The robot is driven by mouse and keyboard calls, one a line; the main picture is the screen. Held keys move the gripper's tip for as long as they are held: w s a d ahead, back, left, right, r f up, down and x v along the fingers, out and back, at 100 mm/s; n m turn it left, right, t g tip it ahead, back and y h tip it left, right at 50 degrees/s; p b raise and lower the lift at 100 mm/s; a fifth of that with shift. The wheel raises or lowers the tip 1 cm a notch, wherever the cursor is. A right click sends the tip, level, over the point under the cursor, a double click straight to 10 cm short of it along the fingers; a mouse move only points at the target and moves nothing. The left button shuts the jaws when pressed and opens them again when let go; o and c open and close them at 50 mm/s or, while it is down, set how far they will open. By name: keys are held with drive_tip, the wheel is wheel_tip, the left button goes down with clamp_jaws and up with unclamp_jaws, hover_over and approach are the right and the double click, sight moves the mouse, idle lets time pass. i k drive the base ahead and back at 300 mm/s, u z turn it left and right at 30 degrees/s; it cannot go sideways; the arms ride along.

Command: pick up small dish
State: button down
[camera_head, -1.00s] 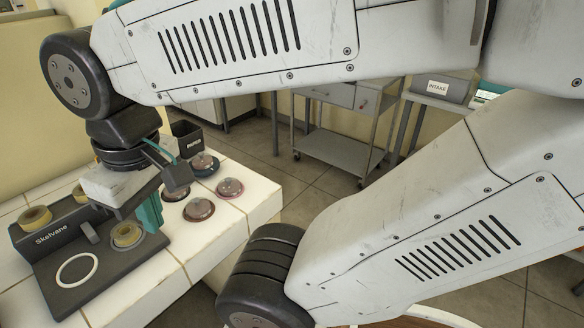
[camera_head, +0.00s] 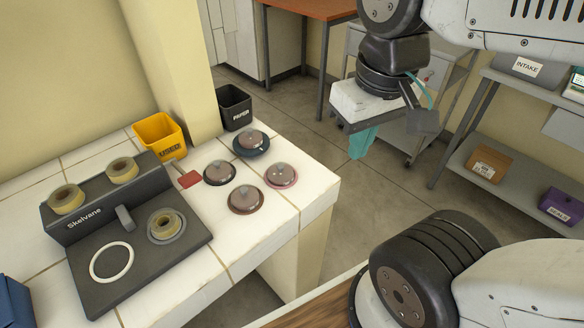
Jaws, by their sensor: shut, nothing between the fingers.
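Several round lidded dishes with reddish contents stand on the white tiled counter: a back dish (camera_head: 251,143) on a dark base, a left dish (camera_head: 219,173), a right dish (camera_head: 281,176) with a pink rim, and a front dish (camera_head: 246,200). The left and right ones look slightly smaller, but I cannot tell surely which is the small dish. My gripper (camera_head: 362,141), with teal fingers, hangs above the floor, right of the counter and apart from every dish. It is shut and empty.
A dark Skelvane device (camera_head: 125,225) with yellowish rolls and a white ring sits left on the counter (camera_head: 190,275). Shelving (camera_head: 470,165) with boxes stands right.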

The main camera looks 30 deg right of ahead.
sight(283, 184)
drive_tip(key=z, duration=3)
drive_tip(key=i, duration=0.5)
drive_tip(key=u, duration=2.95)
